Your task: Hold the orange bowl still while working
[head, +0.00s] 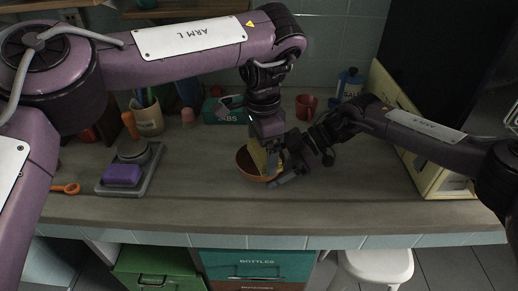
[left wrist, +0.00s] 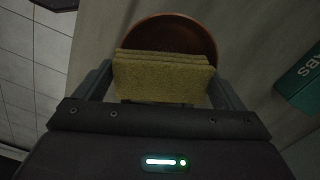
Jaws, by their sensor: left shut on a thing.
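The orange-brown bowl (head: 243,163) stands on the counter near its front edge, and it also shows in the left wrist view (left wrist: 172,29). My left gripper (head: 266,146) points down over the bowl. It is shut on a yellow sponge (left wrist: 162,78), which sits between its two fingers. In the head view the sponge (head: 257,155) is over or inside the bowl; I cannot tell whether it touches the inside. My right gripper (head: 284,175) is at the bowl's right side, with its fingers by the rim. Whether they grip the rim is hard to see.
A grey tray (head: 105,188) with a purple block (head: 122,175) lies to the left. A teal box (head: 222,110), red mug (head: 306,105), blue container (head: 350,82) and beige cup of utensils (head: 149,118) stand behind.

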